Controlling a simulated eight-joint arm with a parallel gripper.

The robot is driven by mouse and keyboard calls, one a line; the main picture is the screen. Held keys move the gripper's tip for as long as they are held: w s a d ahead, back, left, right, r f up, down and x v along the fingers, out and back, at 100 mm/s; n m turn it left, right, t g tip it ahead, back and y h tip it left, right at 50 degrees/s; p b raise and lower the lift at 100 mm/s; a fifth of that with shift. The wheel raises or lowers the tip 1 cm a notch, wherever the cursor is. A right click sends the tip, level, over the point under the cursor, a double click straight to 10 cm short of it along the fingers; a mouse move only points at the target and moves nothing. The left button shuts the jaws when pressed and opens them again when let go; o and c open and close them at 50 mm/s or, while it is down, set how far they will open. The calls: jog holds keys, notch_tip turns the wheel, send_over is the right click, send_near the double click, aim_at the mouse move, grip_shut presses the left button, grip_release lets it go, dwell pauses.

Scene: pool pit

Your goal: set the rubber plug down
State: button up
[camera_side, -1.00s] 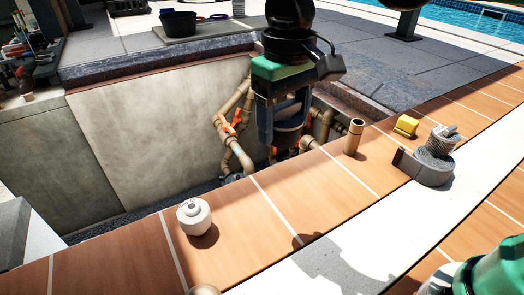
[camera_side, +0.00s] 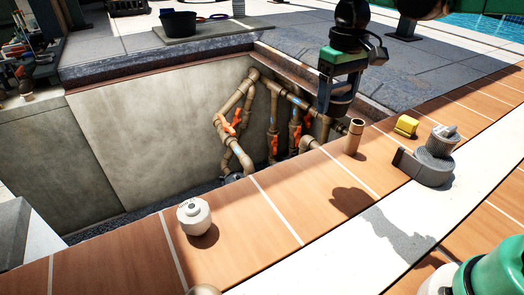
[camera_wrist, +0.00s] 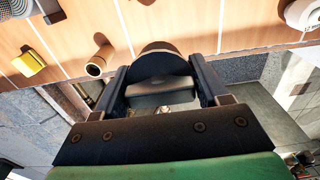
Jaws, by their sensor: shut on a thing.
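My gripper (camera_side: 338,104) hangs above the far side of the tiled ledge, near the pit edge, fingers pointing down. In the wrist view my gripper (camera_wrist: 162,78) is shut on a dark round piece, which looks like the rubber plug (camera_wrist: 160,58). The plug sits between the two fingers, its rounded edge showing beyond them. In the side view the plug is hard to tell apart from the dark fingers. It is held up off the tiles.
A short brown pipe piece (camera_side: 353,137) stands on the tiled ledge (camera_side: 275,205), near the gripper. A yellow block (camera_side: 406,126) and a grey ridged fitting (camera_side: 430,162) lie to the right. A white round fitting (camera_side: 194,216) stands left. Pipes (camera_side: 232,125) line the open pit. The middle tiles are clear.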

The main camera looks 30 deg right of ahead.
jog(key=s+a+r, duration=0.2)
jog(key=s+a, duration=0.2)
jog(key=a, duration=0.3)
send_over(306, 264)
notch_tip(306, 264, down, 14)
jog(key=shift+f, duration=2.55)
jog(key=o, duration=1.3)
jog(key=shift+f, duration=0.1)
jog(key=shift+c, duration=0.2)
